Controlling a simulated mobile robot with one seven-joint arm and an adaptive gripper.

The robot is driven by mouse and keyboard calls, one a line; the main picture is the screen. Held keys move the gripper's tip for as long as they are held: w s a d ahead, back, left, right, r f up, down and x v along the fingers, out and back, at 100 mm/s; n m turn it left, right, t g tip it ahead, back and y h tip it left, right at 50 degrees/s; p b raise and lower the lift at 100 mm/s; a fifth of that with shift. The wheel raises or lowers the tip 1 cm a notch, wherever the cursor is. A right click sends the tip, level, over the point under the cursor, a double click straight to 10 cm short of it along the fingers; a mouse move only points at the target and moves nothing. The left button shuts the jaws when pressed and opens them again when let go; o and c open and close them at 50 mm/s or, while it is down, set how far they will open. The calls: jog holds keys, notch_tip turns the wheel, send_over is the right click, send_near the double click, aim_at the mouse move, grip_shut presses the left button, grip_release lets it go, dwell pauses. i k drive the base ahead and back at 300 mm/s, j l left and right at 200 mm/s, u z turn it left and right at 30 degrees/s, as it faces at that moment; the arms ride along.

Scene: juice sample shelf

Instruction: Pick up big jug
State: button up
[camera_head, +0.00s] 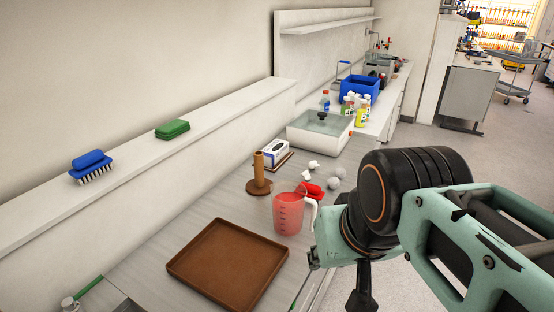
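The big jug (288,214) is a red, see-through measuring jug with dark markings. It stands upright on the grey counter, just behind a brown tray (178,268). Its white handle (312,214) points right, toward my arm. My arm comes in from the right, with its wrist to the right of the jug. A dark part that looks like my gripper (362,288) hangs below the wrist, in front and right of the jug. It is apart from the jug, and its fingers are too hidden to show their opening.
A brown paper-towel holder (258,172) stands behind the jug. A red item (313,190) and several whitish round pieces lie behind the jug. A tissue box (275,152) and sink (318,134) are farther back.

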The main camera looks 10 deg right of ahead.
aim_at(289, 199)
jog(key=i+l+u, duration=0.2)
jog(key=i+l, duration=0.15)
jog(key=l, duration=0.25)
jog(key=i+l+u, duration=0.15)
jog(key=l, duration=0.2)
jog(key=i+l+u, duration=0.1)
jog(key=l, duration=0.25)
jog(key=i+l+u, duration=0.1)
jog(key=l, duration=0.25)
jog(key=i, duration=0.05)
